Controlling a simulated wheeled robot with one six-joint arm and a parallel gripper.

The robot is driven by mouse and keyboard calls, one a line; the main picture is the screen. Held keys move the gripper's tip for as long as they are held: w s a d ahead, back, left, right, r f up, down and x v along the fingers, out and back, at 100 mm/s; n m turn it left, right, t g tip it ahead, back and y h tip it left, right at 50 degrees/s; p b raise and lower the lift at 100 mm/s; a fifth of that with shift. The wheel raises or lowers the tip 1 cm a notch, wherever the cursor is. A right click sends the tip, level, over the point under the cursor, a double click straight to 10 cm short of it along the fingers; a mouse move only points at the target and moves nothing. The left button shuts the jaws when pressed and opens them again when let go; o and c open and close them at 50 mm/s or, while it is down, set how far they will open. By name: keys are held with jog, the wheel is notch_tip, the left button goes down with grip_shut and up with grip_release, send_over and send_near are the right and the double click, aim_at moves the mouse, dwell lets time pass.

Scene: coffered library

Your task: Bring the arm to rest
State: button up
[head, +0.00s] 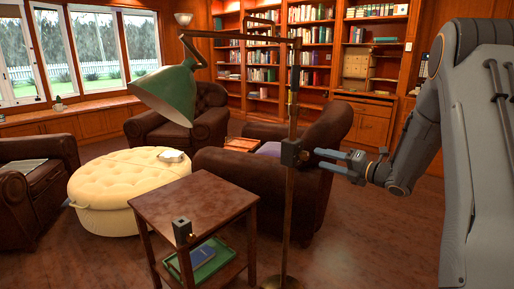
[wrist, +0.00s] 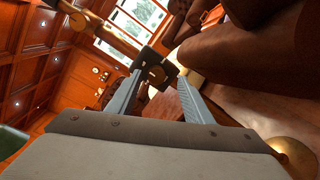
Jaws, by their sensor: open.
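My gripper (head: 320,159) is open at the right of the head view, with its two blue-grey fingers pointing left. It is empty and level with a dark clamp block (head: 291,153) on the floor lamp's brass pole (head: 289,200). A small gap shows between fingertips and block in the head view. In the wrist view the spread fingers (wrist: 161,78) point at the dark block with a round brass knob (wrist: 156,75), which appears just past or between the tips; I cannot tell which.
The green lamp shade (head: 168,92) hangs left of the pole. A wooden side table (head: 195,200) holds a green tray (head: 212,262) on its lower shelf. Leather armchairs (head: 225,175) and a cream ottoman (head: 110,180) stand behind. Open floor (head: 370,235) lies below my gripper.

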jog(key=w+a+r+m+h, duration=0.1)
jog(key=a+r+m+h, duration=0.2)
jog(key=m+h, duration=0.4)
jog(key=s+a+f+m+g+h, duration=0.15)
jog(key=s+a+m+g, duration=0.5)
jog(key=s, duration=0.85)
jog(key=s+a+f+m+g+h, duration=0.1)
jog(key=s+a+f+m+g, duration=0.15)
jog(key=s+m, duration=0.95)
jog(key=s+a+f+m+g+h, duration=0.1)
jog(key=s+a+m+g, duration=0.4)
jog(key=s, duration=1.4)
jog(key=d+r+m+p, duration=0.1)
jog(key=d+r+p, duration=0.5)
jog(key=p, duration=0.7)
jog(key=shift+w+r+t, duration=0.3)
jog(key=shift+w, duration=0.05)
